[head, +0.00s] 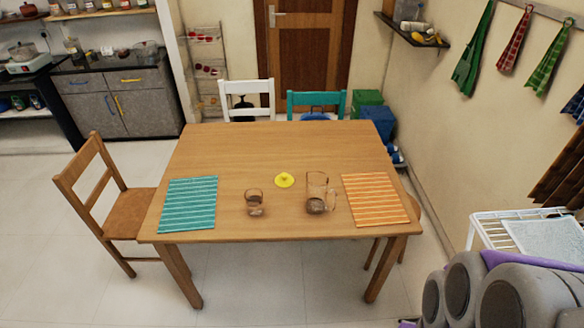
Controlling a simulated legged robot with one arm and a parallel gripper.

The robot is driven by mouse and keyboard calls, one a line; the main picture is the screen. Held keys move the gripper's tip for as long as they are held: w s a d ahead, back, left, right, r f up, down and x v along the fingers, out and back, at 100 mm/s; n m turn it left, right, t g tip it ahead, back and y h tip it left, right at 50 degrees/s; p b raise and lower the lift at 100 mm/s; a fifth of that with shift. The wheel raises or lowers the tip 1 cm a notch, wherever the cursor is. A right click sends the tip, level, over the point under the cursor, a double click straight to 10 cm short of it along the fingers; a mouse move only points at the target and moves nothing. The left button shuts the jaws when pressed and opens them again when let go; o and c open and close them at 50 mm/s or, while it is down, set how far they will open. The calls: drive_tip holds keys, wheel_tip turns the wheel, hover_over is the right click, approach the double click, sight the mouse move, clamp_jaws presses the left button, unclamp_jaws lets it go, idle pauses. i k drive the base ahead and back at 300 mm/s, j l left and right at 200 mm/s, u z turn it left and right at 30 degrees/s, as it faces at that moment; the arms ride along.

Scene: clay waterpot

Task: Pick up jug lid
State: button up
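A small round yellow lid (284,180) with a knob lies flat on the wooden table (270,150), near its middle. A clear glass jug (318,190) with a handle stands to the right of the lid, apart from it. Its top looks uncovered, and something brownish shows near its bottom. My gripper is not in view, so its state does not show.
A glass cup (254,203) stands left of the jug. A teal striped placemat (188,204) and an orange one (375,200) flank them. Chairs surround the table, including a wooden chair (105,200) at left. A white wire rack (495,232) stands at right.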

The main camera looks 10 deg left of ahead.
sight(283, 180)
drive_tip(key=u, duration=0.9)
drive_tip(key=i+j+u, duration=0.1)
drive_tip(key=i+u, duration=0.25)
drive_tip(key=i, duration=0.15)
drive_tip(key=i+u, duration=0.35)
drive_tip(key=i, duration=0.2)
